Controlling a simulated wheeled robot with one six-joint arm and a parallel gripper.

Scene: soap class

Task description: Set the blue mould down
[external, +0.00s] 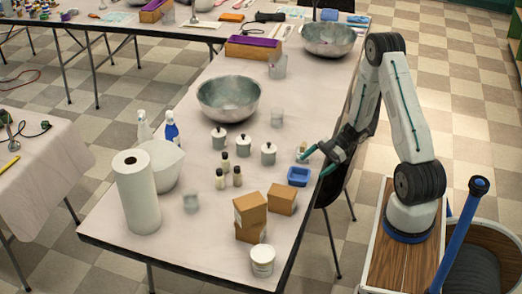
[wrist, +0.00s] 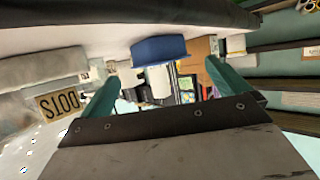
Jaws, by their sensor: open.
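The blue mould (external: 298,176) is a small rectangular tray with a hollow top. It sits upright on the table (external: 205,262) near its right edge. My gripper (external: 312,166) is open beside it, with its teal fingers spread and low over the table edge. In the wrist view, which looks upside down, the mould (wrist: 158,48) lies ahead of the gap between the fingertips (wrist: 161,75). A gap shows between the mould and each finger, and nothing is held.
Cardboard boxes (external: 250,209) and a white tub (external: 262,261) stand in front of the mould. Lidded pots (external: 268,154) and small bottles (external: 237,177) stand to its left. A small jar (external: 301,150) is close behind it, near the fingers. A metal bowl (external: 229,98) stands farther back.

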